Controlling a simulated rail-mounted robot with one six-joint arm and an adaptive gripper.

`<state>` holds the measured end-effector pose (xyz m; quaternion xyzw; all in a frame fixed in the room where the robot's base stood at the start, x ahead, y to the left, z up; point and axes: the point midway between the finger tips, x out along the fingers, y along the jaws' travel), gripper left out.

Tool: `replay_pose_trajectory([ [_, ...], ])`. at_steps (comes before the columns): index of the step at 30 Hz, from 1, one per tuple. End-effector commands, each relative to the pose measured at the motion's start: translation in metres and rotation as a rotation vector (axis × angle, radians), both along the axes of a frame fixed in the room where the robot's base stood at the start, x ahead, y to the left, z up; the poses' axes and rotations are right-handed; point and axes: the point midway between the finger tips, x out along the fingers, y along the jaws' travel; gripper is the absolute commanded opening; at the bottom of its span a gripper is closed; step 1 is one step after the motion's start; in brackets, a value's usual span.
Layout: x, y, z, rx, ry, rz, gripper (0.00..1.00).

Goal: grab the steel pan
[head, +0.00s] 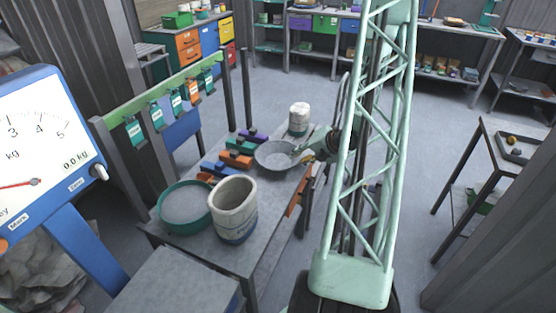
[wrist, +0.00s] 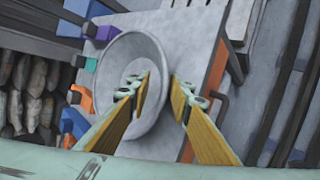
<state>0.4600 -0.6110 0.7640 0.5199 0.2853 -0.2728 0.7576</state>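The steel pan (head: 272,155) is a shallow round grey dish on the far half of the workbench. It also shows in the wrist view (wrist: 118,62), where it looks empty. My gripper (head: 297,152) is at the pan's right side. In the wrist view my gripper (wrist: 161,88) is open, with a clear gap between its fingers. The left finger lies over the inside of the pan and the right finger is outside it, with the right rim between them. I cannot tell whether either finger touches the rim.
The workbench (head: 233,258) also holds a teal-rimmed round sieve (head: 186,204), a large pale bucket (head: 234,208), a white container (head: 299,118) and several coloured blocks left of the pan. A dial scale (head: 40,140) stands at the left.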

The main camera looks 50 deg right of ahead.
Motion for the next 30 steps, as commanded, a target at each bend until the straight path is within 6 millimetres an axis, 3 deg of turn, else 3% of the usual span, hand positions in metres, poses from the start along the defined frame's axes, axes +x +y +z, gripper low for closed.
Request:
replay_pose_trajectory([
  [3,0.0,0.0,0.0,0.0,0.0,0.0,0.18],
  [9,0.0,0.0,0.0,0.0,0.0,0.0,0.0],
  [23,0.0,0.0,0.002,0.0,0.0,0.0,0.0],
  [30,0.0,0.0,0.013,-0.001,-0.001,0.001,0.0],
])
